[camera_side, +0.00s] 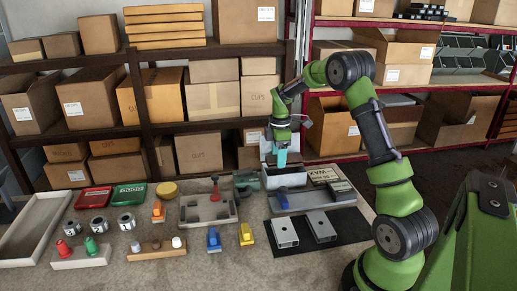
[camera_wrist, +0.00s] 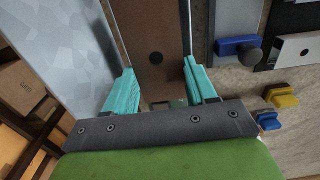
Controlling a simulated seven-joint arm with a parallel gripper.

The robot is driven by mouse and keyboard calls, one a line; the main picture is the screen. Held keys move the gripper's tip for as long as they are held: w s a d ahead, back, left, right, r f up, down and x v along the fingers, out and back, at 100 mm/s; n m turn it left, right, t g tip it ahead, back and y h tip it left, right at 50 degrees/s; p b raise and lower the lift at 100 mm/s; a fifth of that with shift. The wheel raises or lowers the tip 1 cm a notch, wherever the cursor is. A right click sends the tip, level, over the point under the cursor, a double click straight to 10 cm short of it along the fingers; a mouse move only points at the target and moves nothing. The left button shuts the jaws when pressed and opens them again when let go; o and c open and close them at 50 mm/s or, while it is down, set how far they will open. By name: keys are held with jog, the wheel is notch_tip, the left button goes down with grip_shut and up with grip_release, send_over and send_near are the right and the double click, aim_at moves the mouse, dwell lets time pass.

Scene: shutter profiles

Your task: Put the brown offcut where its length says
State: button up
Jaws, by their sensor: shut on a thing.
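The brown offcut (camera_wrist: 155,25) is a flat brown piece with a dark round hole, seen in the wrist view between the teal fingers of my gripper (camera_wrist: 158,70). My gripper is shut on it. In the side view my gripper (camera_side: 281,158) points down just above the grey open bin (camera_side: 287,180) at the back of the table. The offcut cannot be made out in the side view. Two silver profiles (camera_side: 284,232) lie on a black mat (camera_side: 336,243) in front of a long grey block (camera_side: 312,201).
Dark boxes, one marked KVM (camera_side: 324,175), stand right of the bin. A grey tray (camera_side: 207,220), blue clamp (camera_side: 213,240) and yellow clamp (camera_side: 246,235) lie to the left. Red (camera_side: 94,199) and green (camera_side: 130,195) trays are farther left. Loaded shelves stand behind.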

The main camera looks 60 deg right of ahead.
jog(key=o, duration=1.2)
jog(key=shift+o, duration=0.2)
notch_tip(320, 180, up, 17)
jog(key=shift+f, duration=0.1)
